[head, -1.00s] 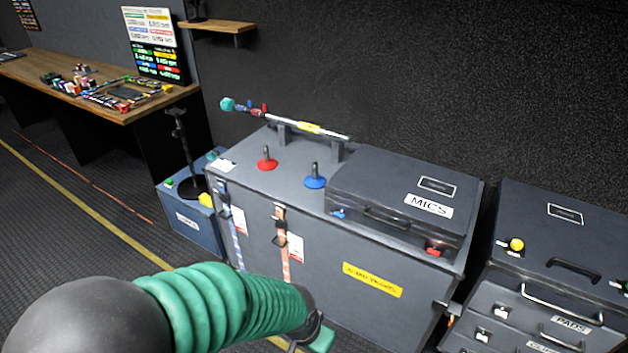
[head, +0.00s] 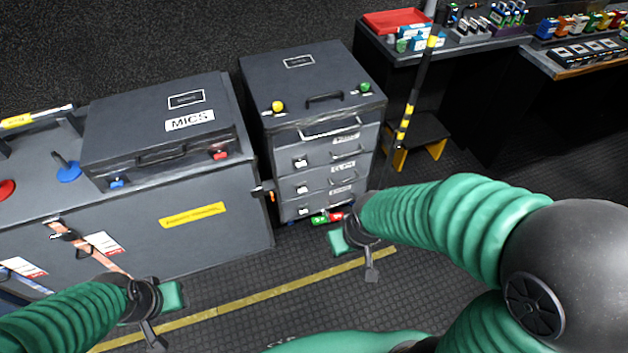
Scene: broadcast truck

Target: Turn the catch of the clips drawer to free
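The clips drawer (head: 325,178) is in the dark grey drawer cabinet at the centre of the head view, below the drawer labelled PADS. A small white catch (head: 301,163) sits at its left, level with its handle (head: 347,154). The catch is too small to read its position. My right gripper (head: 356,254) hangs in front of and below the cabinet, apart from the catch, with nothing seen in it. My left gripper (head: 161,316) is at the lower left, in front of the large grey case, also seemingly empty. The finger openings are unclear.
A MICS case (head: 165,130) lies on the large grey case (head: 130,230) left of the cabinet. A black and yellow pole (head: 408,115) and a step stool (head: 418,135) stand right of it. Red and green items (head: 325,218) lie at the cabinet's foot. Floor in front is open.

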